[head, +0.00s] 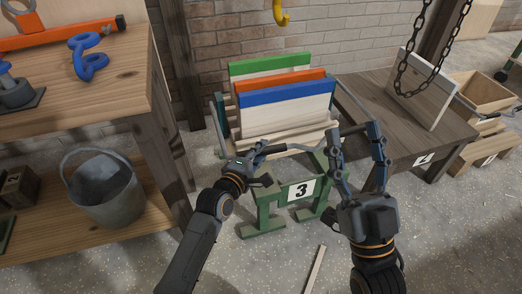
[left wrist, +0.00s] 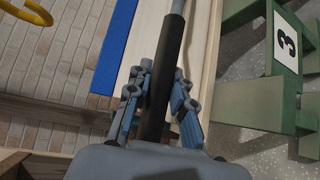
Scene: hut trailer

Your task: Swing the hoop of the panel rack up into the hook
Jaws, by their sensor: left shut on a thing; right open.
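The panel rack (head: 318,158) holds upright panels with green, orange and blue top edges. Its hoop (head: 300,146) is low at the front of the rack, a thin grey bar with a dark sleeve. My left gripper (head: 258,150) is shut on this hoop. In the left wrist view the black sleeve (left wrist: 166,75) runs between the fingers (left wrist: 160,105). My right gripper (head: 357,138) is open and empty near the hoop's right side. The yellow hook (head: 281,14) hangs above and behind the rack, its upper part out of frame. Part of it shows in the left wrist view (left wrist: 38,12).
A green trestle marked 3 (head: 270,207) stands in front. A wooden bench (head: 125,85) with tools and a bucket (head: 103,190) is at left. At right, a low platform (head: 400,120) carries a panel (head: 425,95) on a chain (head: 405,70). Brick wall stands behind.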

